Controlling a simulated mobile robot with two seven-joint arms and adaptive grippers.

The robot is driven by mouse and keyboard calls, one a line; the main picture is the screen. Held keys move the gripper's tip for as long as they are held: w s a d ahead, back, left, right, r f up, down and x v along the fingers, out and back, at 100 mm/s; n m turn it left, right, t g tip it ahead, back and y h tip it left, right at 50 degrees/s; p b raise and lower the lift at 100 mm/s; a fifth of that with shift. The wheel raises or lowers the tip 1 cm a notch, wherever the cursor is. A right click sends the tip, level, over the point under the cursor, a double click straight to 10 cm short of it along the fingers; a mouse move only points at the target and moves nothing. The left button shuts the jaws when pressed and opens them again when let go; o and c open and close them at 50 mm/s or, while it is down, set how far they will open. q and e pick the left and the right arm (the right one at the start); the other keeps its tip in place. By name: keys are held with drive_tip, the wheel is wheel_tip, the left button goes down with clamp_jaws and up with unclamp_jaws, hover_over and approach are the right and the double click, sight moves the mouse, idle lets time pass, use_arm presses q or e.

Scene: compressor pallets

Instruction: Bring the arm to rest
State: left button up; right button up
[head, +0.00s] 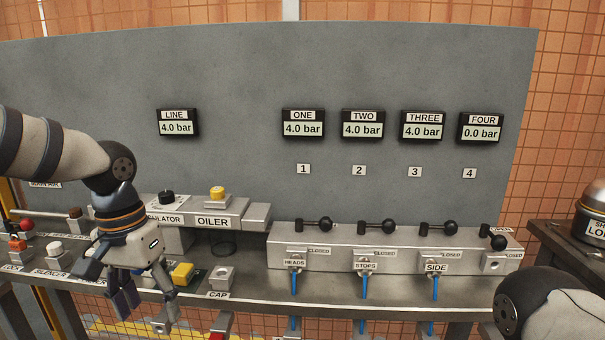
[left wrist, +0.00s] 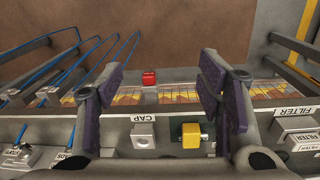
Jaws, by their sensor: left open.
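My left arm comes in from the left in the head view. Its gripper (head: 145,308) hangs pointing down over the front of the bench, in front of the regulator and left of the CAP block (head: 220,279). The gripper is open, with nothing between its fingers. In the left wrist view the two fingers (left wrist: 160,85) stand wide apart, with a yellow block (left wrist: 191,136) and the CAP block (left wrist: 144,135) below them. Part of my right arm (head: 545,305) shows at the lower right; its gripper is out of view.
A valve manifold (head: 390,254) with several black levers and blue hoses stands at the bench's right. The oiler (head: 217,205) is behind the gripper. Displays LINE, ONE, TWO and THREE read 4.0 bar; FOUR (head: 481,128) reads 0.0. Space above the manifold is clear.

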use_arm(q)
drive_tip(key=s+d+f+g+h, duration=0.1)
drive_tip(key=d+f, duration=0.1)
drive_tip(key=f, duration=0.4)
drive_tip(key=s+d+f, duration=0.2)
drive_tip(key=d+f, duration=0.1)
drive_tip(key=f, duration=0.3)
drive_tip(key=s+d+f+g+h, duration=0.1)
drive_tip(key=s+d+f, duration=0.2)
drive_tip(key=s+f, duration=0.8)
drive_tip(key=s+a+f+n+y, duration=0.1)
drive_tip(key=s+a+f, duration=0.1)
drive_tip(key=s, duration=0.9)
drive_tip(key=s+a+f+n+y, duration=0.1)
drive_tip(key=s+a+f, duration=0.2)
drive_tip(key=s, duration=0.8)
drive_tip(key=shift+a+f+y, duration=0.2)
drive_tip(key=shift+a+y, duration=0.1)
drive_tip(key=shift+a, duration=0.3)
